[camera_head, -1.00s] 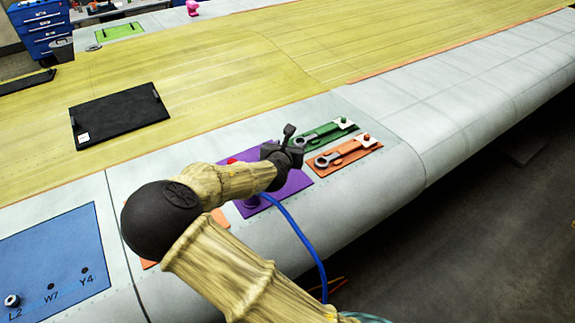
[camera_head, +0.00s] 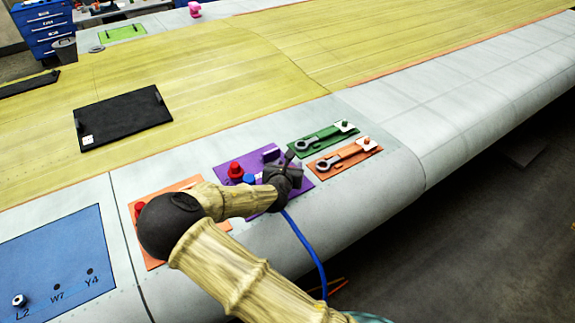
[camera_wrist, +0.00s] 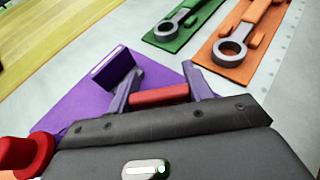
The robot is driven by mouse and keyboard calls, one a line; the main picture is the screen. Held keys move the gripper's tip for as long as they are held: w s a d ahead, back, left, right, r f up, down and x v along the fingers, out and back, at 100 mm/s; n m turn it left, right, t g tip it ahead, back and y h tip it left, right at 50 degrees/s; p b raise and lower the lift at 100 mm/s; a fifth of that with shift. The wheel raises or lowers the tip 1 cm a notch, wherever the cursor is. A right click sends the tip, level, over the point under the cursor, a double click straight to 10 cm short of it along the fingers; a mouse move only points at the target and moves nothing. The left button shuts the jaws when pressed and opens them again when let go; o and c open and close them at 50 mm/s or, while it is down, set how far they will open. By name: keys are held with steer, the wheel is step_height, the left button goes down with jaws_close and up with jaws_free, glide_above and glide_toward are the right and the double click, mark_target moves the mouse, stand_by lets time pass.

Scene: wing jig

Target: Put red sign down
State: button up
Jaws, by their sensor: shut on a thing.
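My gripper (camera_head: 284,172) is over the right part of a purple plate (camera_head: 227,160) on the wing surface. In the wrist view my gripper (camera_wrist: 161,80) is shut on a small red bar (camera_wrist: 160,95), which lies across between its two fingers; this looks like the red sign. In the head view the held piece is hidden by the gripper. The purple plate (camera_wrist: 80,105) is below the fingers in the wrist view. I cannot tell whether the red piece touches it.
A red knob (camera_head: 235,171), a blue knob (camera_head: 249,179) and a raised purple block (camera_head: 270,153) are on the purple plate. Green (camera_head: 323,138) and orange (camera_head: 345,157) plates with wrenches lie to the right. A black panel (camera_head: 122,120) lies farther back.

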steer(key=shift+d+f, duration=0.2)
steer(key=shift+d, duration=0.05)
steer(key=o, duration=1)
steer(key=shift+a, duration=0.1)
steer(key=shift+c, duration=0.2)
steer(key=shift+r, duration=0.2)
steer(key=b+v, duration=0.2)
steer(key=v, duration=1)
steer(key=shift+b, duration=0.35)
